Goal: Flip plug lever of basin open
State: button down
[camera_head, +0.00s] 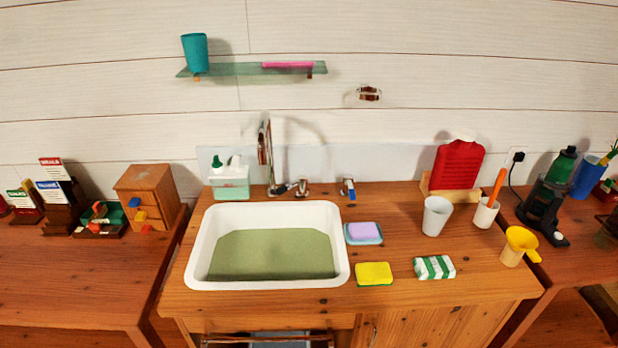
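The white basin (341,260) is set into the wooden counter and holds a flat, murky green surface that looks like water. Its drain is hidden. A small metal lever with a blue tip (348,187) stands upright on the counter behind the basin's right rear corner and looks like the plug lever. Its exact setting is too small to tell. The metal tap (266,158) rises behind the basin, with small metal fittings (301,187) at its base. My gripper is not in view.
A soap dispenser caddy (230,182) stands left of the tap. Right of the basin are a lilac soap on a blue dish (377,240), a yellow sponge (374,274), a striped packet (434,267) and a white cup (436,216). A glass shelf (240,69) hangs above.

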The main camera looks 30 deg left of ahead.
aim_at(301, 180)
jog(key=z, duration=1.4)
jog(key=k, duration=0.8)
jog(key=u, duration=2.5)
